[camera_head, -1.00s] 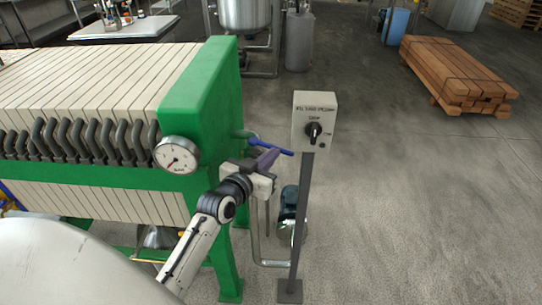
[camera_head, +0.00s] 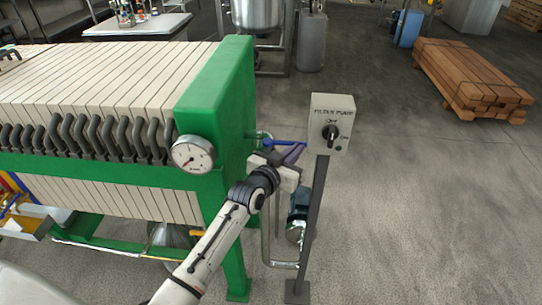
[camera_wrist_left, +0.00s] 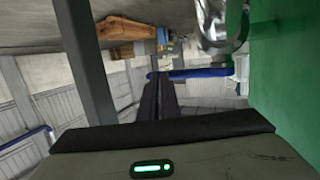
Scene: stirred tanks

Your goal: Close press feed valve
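The blue valve handle (camera_head: 285,142) sticks out to the right from the green end frame of the filter press, close to level in the head view. It also shows in the left wrist view (camera_wrist_left: 205,72), running across just beyond the fingertips. My left gripper (camera_head: 293,154) is at the handle's outer part, just below it in the head view. Its dark fingers (camera_wrist_left: 158,88) lie close together with no clear gap, their tips at or very near the handle's end. I cannot tell whether they touch it. The valve body is mostly hidden. My right gripper is out of view.
A control box (camera_head: 331,122) with a black knob stands on a grey post (camera_head: 310,225) just right of the gripper. A round gauge (camera_head: 193,155) sits on the green frame (camera_head: 222,90). Stacked timber (camera_head: 470,78) lies at the back right. The floor on the right is clear.

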